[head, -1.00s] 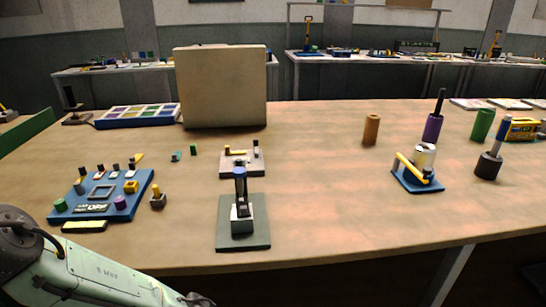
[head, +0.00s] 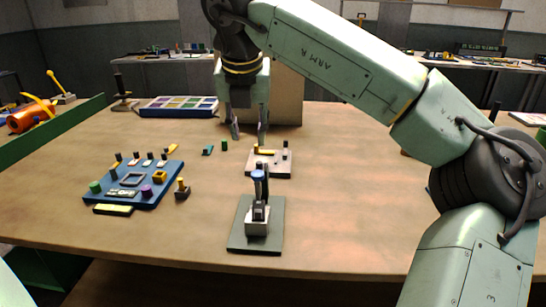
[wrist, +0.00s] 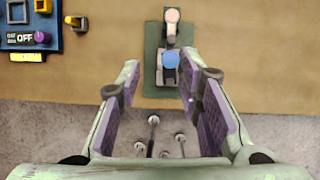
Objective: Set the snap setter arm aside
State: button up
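A press-like tool stands upright on a green plate (head: 238,239) near the table's front edge. It has a grey metal block (head: 257,222), a dark upright part and a blue knob (head: 258,175). I cannot tell for sure which part is the snap setter arm. In the wrist view the tool's blue knob (wrist: 170,60) and a pale round end (wrist: 172,15) lie along the green plate (wrist: 150,75). My gripper (head: 249,135) is open and empty, pointing down. In the wrist view its fingertips (wrist: 158,63) are spread at the tool's near end, apparently well above it.
Behind the tool is a pale base (head: 285,166) with a yellow bar and dark post. A blue board (head: 122,198) with small parts is left, with a small yellow-topped piece (head: 182,189) beside it. A beige box stands behind. My arm hides much of the right side.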

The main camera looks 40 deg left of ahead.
aim_at(259, 163)
jog(key=shift+m+t, duration=0.3)
jog(key=p+x, duration=0.1)
jog(key=x, duration=0.6)
jog(key=d+p+x, duration=0.1)
jog(key=x, duration=0.2)
jog(key=shift+w+f+p, duration=0.25)
jog(key=shift+w+p, duration=0.05)
jog(key=shift+w, duration=0.2)
jog(key=shift+d, duration=0.1)
jog(key=shift+c, duration=0.3)
jog(key=shift+h, duration=0.3)
grip_shut()
